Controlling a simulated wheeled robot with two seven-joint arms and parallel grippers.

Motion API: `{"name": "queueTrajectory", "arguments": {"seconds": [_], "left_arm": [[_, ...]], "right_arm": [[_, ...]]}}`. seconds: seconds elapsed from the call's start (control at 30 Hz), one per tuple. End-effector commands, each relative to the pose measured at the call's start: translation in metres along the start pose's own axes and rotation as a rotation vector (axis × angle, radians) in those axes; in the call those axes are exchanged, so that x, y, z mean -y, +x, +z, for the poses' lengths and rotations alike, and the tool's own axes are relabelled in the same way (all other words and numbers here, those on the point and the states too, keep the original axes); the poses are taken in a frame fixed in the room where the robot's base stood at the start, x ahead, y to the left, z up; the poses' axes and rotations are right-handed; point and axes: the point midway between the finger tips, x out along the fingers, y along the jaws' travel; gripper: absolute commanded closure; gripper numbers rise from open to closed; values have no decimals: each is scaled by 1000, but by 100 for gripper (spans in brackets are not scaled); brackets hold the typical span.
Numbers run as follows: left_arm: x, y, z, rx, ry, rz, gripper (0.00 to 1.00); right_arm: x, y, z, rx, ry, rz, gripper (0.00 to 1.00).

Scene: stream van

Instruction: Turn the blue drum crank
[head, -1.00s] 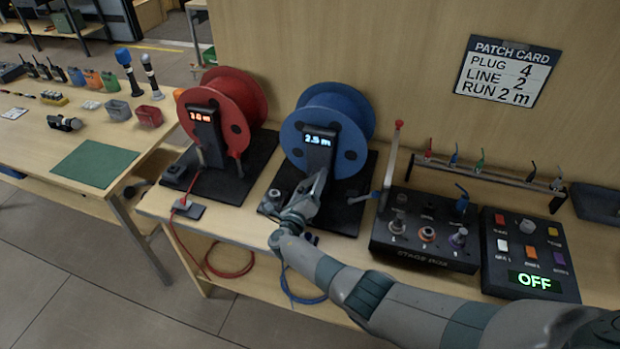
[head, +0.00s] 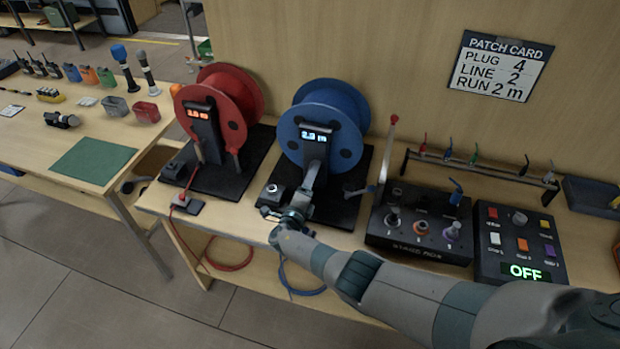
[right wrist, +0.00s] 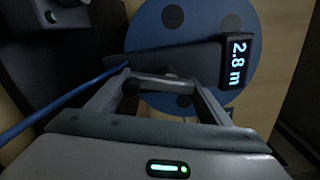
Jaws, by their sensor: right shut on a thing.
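The blue drum (head: 335,105) stands upright on its black base (head: 340,208) on the bench. Its post display (head: 316,134) is lit; in the right wrist view the display (right wrist: 237,64) reads 2.8 m. My right gripper (head: 306,192) is low in front of the blue drum's post. It is shut on what appears to be the drum's crank, which the gripper mostly hides. The blue drum face (right wrist: 195,30) fills the top of the right wrist view, beyond the gripper (right wrist: 165,84). A blue cable (right wrist: 60,105) runs past the gripper's left side. My left gripper is out of view.
A red drum (head: 222,105) stands to the left. A stage box (head: 420,228) and a button panel (head: 522,247) reading OFF stand to the right. A wall patch card (head: 500,66) says PLUG 4, LINE 2, RUN 2 m. Blue cable (head: 300,288) hangs off the bench front.

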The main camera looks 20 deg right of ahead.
Motion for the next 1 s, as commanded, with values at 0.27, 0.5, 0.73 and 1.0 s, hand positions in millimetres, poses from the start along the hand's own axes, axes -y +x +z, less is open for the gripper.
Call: {"name": "queueTrajectory", "arguments": {"seconds": [0.27, 0.5, 0.73, 1.0], "left_arm": [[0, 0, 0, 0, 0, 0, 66], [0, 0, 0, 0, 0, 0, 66], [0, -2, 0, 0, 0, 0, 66], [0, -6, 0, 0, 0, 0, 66]], "right_arm": [[2, 1, 2, 2, 3, -1, 9], [1, 0, 1, 1, 2, -1, 9], [0, -7, 1, 2, 2, 1, 9], [-1, -36, 0, 2, 3, 2, 9]]}}
